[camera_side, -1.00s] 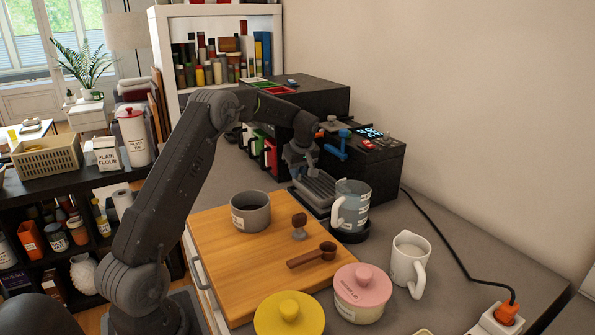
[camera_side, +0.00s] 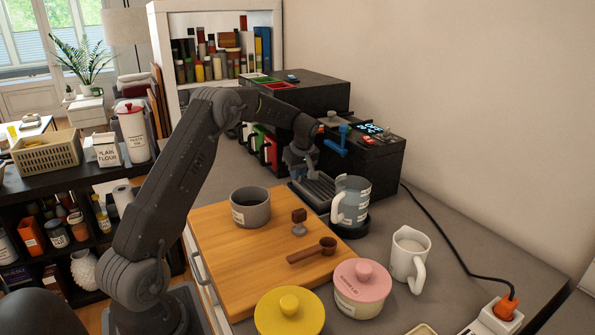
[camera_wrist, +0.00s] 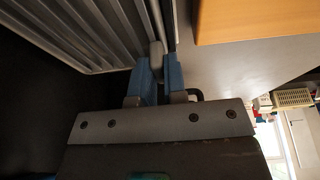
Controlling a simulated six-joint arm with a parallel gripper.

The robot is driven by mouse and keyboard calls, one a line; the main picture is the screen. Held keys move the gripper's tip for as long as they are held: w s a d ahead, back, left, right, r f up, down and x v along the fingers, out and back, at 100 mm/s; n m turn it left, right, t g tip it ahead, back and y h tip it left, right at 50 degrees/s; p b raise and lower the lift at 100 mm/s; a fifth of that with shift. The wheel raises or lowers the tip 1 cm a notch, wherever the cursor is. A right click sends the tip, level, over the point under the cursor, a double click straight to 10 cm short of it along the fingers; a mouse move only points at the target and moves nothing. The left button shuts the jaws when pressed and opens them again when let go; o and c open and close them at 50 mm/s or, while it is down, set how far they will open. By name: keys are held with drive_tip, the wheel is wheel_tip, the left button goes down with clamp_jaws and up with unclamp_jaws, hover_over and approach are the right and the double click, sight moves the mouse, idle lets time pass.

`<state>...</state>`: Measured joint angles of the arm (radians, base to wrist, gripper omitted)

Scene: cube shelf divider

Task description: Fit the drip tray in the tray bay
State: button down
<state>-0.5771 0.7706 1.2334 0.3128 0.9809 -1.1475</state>
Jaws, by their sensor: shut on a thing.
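The drip tray (camera_side: 318,189) is a grey ribbed tray at the foot of the black coffee machine. In the wrist view its slats (camera_wrist: 85,30) fill the upper left. My gripper (camera_side: 306,172) is at the tray's left side, low in front of the machine. In the wrist view its blue fingertips (camera_wrist: 160,68) are shut on a rounded grey piece at the tray's edge. The tray bay is at the machine's base, mostly hidden by the tray and my gripper. I cannot tell whether the tray is fully seated.
A blue-grey jug (camera_side: 351,200) stands on a dark round base close to the tray's right end. A wooden board (camera_side: 235,262) in front holds a grey pot (camera_side: 250,207), a tamper (camera_side: 299,222) and a scoop (camera_side: 312,251).

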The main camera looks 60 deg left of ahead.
drive_tip(key=shift+f, duration=0.2)
drive_tip(key=c, duration=1.1)
unclamp_jaws()
drive_tip(key=shift+r, duration=2.5)
